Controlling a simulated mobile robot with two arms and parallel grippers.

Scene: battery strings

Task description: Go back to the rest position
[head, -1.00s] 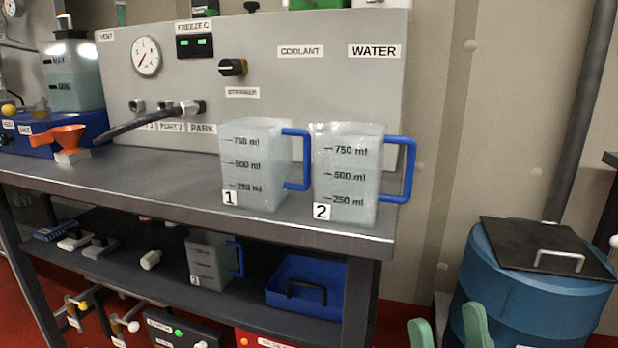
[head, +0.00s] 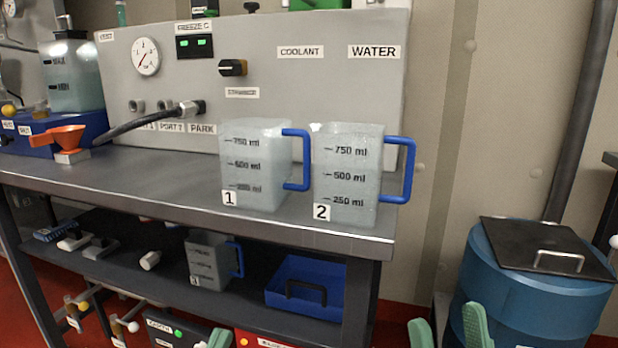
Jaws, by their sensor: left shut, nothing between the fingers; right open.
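My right gripper (head: 448,328) shows at the bottom edge, right of centre. Its two green fingers stand apart with nothing between them, in front of the floor and beside the blue barrel. The tip of my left gripper (head: 220,338) just shows at the bottom edge, left of centre, in front of the lower part of the bench. It is shut and empty; the rest of it is out of view. Jug 1 (head: 256,165) and jug 2 (head: 346,175), both with blue handles, stand upright on the bench (head: 160,182), away from both grippers.
A blue barrel (head: 520,300) with a dark lid (head: 545,247) stands at the right. The lower shelf holds jug 3 (head: 207,262), a blue tray (head: 329,300) and small fittings. The grey panel (head: 300,90) with a gauge and a hose (head: 140,126) stands behind the jugs.

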